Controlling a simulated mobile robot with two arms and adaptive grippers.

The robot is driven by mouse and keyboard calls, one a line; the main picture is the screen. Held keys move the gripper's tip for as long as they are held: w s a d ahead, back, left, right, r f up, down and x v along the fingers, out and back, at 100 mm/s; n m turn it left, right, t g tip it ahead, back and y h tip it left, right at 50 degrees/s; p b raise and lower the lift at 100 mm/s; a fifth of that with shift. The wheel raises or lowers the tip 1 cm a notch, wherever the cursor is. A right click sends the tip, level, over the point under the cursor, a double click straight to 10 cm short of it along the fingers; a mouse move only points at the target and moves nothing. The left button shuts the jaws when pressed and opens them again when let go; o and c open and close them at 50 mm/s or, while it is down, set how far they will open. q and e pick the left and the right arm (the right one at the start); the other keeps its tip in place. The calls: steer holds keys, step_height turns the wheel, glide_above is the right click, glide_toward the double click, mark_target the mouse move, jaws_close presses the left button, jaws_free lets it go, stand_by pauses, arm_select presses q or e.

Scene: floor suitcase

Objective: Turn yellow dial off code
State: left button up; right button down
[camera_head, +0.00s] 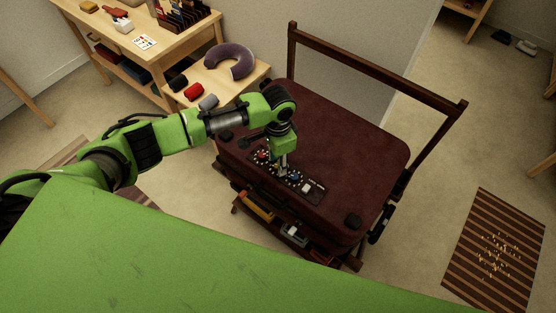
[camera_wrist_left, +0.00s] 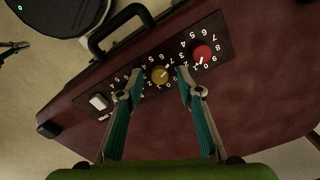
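A maroon suitcase (camera_head: 350,140) lies flat on a wooden rack. Its dark panel (camera_head: 315,196) carries a red dial (camera_head: 262,154), a blue dial (camera_head: 296,176) and a white switch (camera_head: 307,188). The yellow dial (camera_wrist_left: 160,75) shows in the left wrist view, with the red dial (camera_wrist_left: 202,54) to its right and the white switch (camera_wrist_left: 98,101) to its left. My left gripper (camera_head: 283,170) points down over the panel. In the left wrist view its fingers (camera_wrist_left: 156,87) are apart, one on each side of the yellow dial, with visible gaps. The left finger covers the blue dial.
The suitcase's black handle (camera_wrist_left: 120,28) stands beside the panel. A wooden rail (camera_head: 370,65) rises behind the suitcase. A side table with a purple neck pillow (camera_head: 232,62) stands at the back left. A striped mat (camera_head: 495,250) lies on the floor at right.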

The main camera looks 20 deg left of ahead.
arm_select(q)
steer(key=shift+f, duration=0.15)
jaws_close()
steer(key=shift+m, duration=0.4)
steer(key=shift+m+p, duration=0.6)
steer(key=shift+m, duration=0.4)
steer(key=m, duration=0.3)
steer(key=shift+m+p, duration=0.4)
steer(key=m, duration=0.4)
steer(key=shift+m, duration=1.7)
